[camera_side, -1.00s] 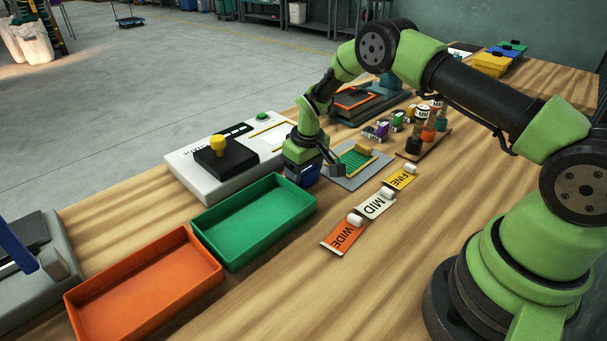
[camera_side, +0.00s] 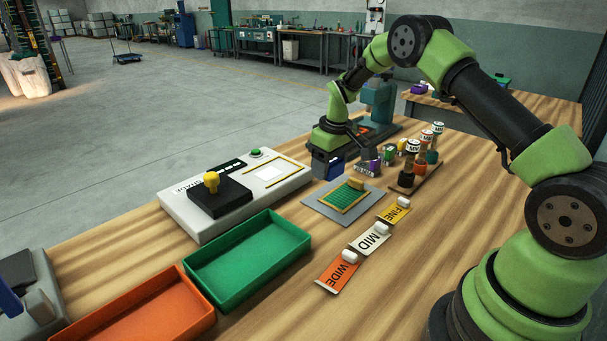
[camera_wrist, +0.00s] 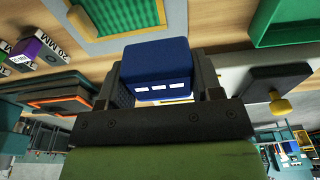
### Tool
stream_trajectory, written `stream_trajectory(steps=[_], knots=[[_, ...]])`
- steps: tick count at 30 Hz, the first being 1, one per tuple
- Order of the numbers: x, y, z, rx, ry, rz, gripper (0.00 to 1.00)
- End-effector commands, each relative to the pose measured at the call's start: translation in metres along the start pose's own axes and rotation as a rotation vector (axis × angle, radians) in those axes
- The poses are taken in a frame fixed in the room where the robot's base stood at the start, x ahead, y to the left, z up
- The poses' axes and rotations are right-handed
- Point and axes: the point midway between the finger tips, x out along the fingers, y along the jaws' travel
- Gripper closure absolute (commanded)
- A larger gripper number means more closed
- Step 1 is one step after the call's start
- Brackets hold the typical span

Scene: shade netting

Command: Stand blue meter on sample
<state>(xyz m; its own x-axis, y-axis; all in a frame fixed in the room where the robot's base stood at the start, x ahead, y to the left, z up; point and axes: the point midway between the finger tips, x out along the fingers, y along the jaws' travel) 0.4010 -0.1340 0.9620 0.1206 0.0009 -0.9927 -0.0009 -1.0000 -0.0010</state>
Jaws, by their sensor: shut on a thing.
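The blue meter (camera_wrist: 156,58) is a dark blue block with small white marks on one face, held between my gripper's fingers in the wrist view. In the side view my gripper (camera_side: 329,168) is shut on it, and the blue meter (camera_side: 337,167) shows partly behind the fingers. The sample, a green net (camera_side: 344,196) with a yellow border, lies on a grey plate (camera_side: 367,207). The green net (camera_wrist: 122,10) also shows at the top of the wrist view. My gripper is behind the sample, apart from it. Its height over the table is hard to tell.
A white light box (camera_side: 196,222) with a black block and yellow knob stands left of the sample. Green (camera_side: 250,262) and orange (camera_side: 150,316) trays are in front.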

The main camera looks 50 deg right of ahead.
Motion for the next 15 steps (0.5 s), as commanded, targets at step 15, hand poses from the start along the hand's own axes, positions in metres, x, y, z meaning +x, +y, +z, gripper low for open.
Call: stream_trajectory(steps=[15], knots=[[0.006,0.039,0.016,-0.002,0.004,0.001,0.68]])
